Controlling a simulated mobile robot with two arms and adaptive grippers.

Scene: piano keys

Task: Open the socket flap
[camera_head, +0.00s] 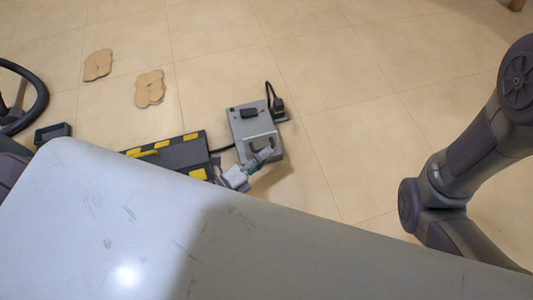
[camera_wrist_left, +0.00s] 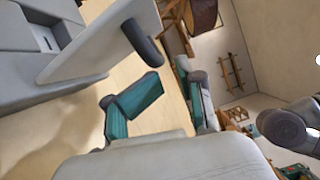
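The grey socket box (camera_head: 243,129) stands on the floor in the head view. It fills the upper left of the wrist view (camera_wrist_left: 30,42). A light grey plate, seemingly the flap (camera_wrist_left: 98,44), stands out from the box at an angle, with a dark round bar (camera_wrist_left: 142,42) on it. My left gripper (camera_head: 258,162) is at the box's near side. In the wrist view its teal-padded fingers (camera_wrist_left: 172,90) are apart with nothing between them, below and right of the bar. They do not clearly touch it. My right arm shows at the right; its gripper is hidden.
A black plug with a cable (camera_head: 278,104) is beside the box. A black and yellow case (camera_head: 180,152) lies left of it. Two brown flat pieces (camera_head: 150,88) lie on the tiled floor. The floor right of the box is clear.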

